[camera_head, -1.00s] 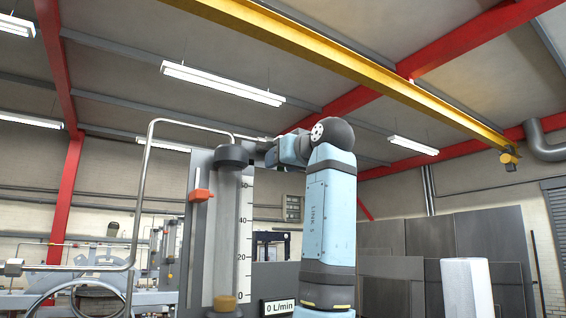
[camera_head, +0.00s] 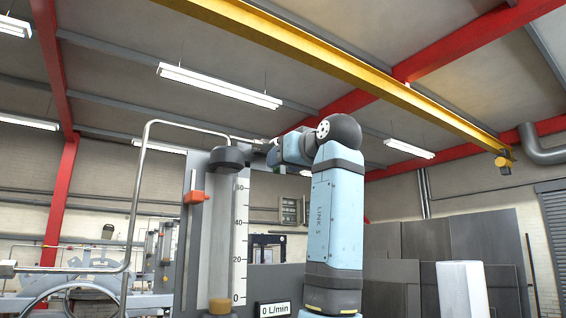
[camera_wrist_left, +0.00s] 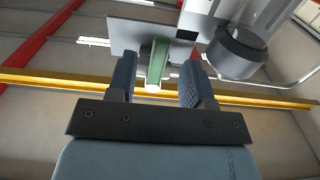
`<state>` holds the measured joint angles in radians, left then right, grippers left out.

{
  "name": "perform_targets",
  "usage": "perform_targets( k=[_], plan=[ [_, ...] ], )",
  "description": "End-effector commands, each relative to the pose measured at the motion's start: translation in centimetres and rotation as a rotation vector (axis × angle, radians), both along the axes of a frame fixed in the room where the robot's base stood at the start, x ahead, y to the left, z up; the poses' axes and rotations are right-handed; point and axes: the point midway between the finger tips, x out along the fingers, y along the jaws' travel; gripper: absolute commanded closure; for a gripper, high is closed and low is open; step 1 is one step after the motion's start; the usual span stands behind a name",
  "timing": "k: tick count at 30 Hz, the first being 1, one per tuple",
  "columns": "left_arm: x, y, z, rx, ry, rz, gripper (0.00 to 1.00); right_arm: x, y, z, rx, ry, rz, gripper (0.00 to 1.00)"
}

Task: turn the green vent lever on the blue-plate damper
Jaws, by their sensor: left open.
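The green vent lever (camera_wrist_left: 158,62) shows in the left wrist view, in front of a grey plate (camera_wrist_left: 124,34). My left gripper (camera_wrist_left: 160,66) is open, with one dark finger on each side of the lever. I cannot tell whether either finger touches it. In the head view my left gripper (camera_head: 262,146) is small, at the end of my light-blue arm, close behind the top of the flow tube. The lever and any blue plate cannot be made out there. My right gripper is not in view.
A clear flow tube (camera_head: 222,235) with a dark cap stands beside my arm, its display (camera_head: 273,309) reading 0 L/min. The cap shows right of the gripper in the wrist view (camera_wrist_left: 237,52).

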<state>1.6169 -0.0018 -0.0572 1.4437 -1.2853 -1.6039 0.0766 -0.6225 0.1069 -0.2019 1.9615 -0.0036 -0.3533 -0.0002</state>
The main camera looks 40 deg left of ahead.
Motion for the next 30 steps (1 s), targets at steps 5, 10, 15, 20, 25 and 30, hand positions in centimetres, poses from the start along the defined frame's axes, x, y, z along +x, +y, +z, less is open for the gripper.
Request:
perform_targets(
  k=[5,10,15,20,25,30],
  plan=[
    [-0.5,-1.8,0.0,0.002,-0.001,-0.003,0.53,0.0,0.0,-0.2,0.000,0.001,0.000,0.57],
    [-0.9,-3.5,0.0,0.001,0.000,-0.003,0.53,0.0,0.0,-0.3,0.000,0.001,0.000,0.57],
    [-1.4,-4.8,0.0,0.001,0.000,-0.001,0.53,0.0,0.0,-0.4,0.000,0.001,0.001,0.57],
    [-1.4,-4.9,0.0,0.000,0.000,-0.001,0.53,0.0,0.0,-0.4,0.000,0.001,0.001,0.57],
    [-1.4,-4.9,0.0,0.001,0.000,-0.001,0.53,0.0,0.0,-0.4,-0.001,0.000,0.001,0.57],
    [-1.4,-4.9,0.0,0.001,0.000,-0.001,0.53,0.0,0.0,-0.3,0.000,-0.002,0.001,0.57]
  ],
)
